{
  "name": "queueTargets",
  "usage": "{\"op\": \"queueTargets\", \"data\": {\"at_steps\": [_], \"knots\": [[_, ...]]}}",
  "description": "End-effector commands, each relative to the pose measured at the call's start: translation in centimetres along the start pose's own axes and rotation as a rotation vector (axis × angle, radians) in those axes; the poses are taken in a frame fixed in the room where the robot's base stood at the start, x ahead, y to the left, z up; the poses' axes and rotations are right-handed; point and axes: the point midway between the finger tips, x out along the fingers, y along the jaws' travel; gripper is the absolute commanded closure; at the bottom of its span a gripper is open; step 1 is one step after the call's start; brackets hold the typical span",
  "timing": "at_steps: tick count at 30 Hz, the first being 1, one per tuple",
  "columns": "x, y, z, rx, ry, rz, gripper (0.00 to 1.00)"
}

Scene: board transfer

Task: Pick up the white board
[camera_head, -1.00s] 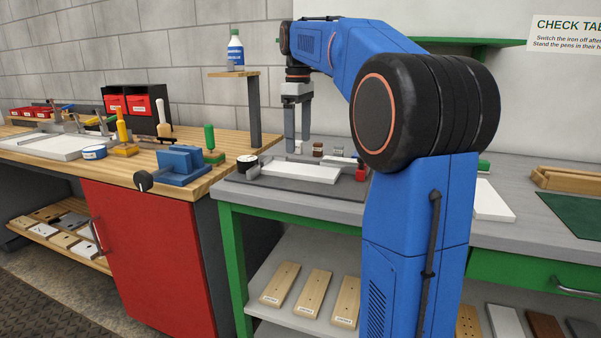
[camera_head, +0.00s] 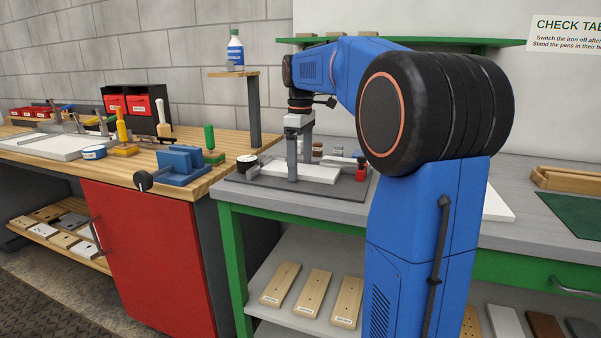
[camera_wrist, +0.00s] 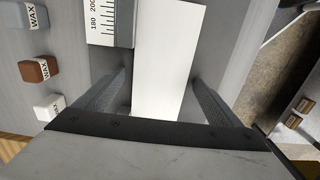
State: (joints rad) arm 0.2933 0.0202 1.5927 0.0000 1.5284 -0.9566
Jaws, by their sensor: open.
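The white board (camera_head: 326,169) lies on a dark grey mat (camera_head: 250,188) on the grey bench top. In the wrist view the white board (camera_wrist: 168,50) is a long pale strip running away from me between the fingers. My gripper (camera_head: 298,170) is open and low over the board, its fingers reaching down on either side of it. In the wrist view my gripper (camera_wrist: 163,98) has one finger to each side of the strip, with a gap visible on the right. Whether the fingertips touch the mat is hidden.
A ruler (camera_wrist: 108,20) lies close along the board's left side in the wrist view. Several wax blocks (camera_wrist: 34,70) stand further left. A red-topped item (camera_head: 361,170) stands at the mat's right. A blue vise (camera_head: 182,166) sits on the wooden bench to the left.

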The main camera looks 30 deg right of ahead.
Motion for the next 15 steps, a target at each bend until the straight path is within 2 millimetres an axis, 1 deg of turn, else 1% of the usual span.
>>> {"op": "queueTargets", "data": {"at_steps": [1, 2, 3, 5, 6, 7, 9, 15], "knots": [[-0.01, 0.0, 0.0, 0.0, 0.0, 0.0, 0.12], [-0.01, 0.0, 0.0, 0.0, 0.0, 0.0, 0.17], [-0.01, 0.0, 0.0, 0.0, 0.0, 0.0, 0.26], [-0.02, 0.01, 0.0, 0.0, 0.0, 0.0, 0.4], [-0.02, 0.01, 0.0, 0.0, 0.0, 0.0, 0.5], [-0.02, 0.01, 0.0, 0.0, 0.0, 0.0, 0.57], [-0.04, 0.01, -0.01, 0.0, 0.0, 0.0, 0.66], [-0.12, 0.02, -0.01, 0.0, 0.0, 0.001, 0.66]]}}
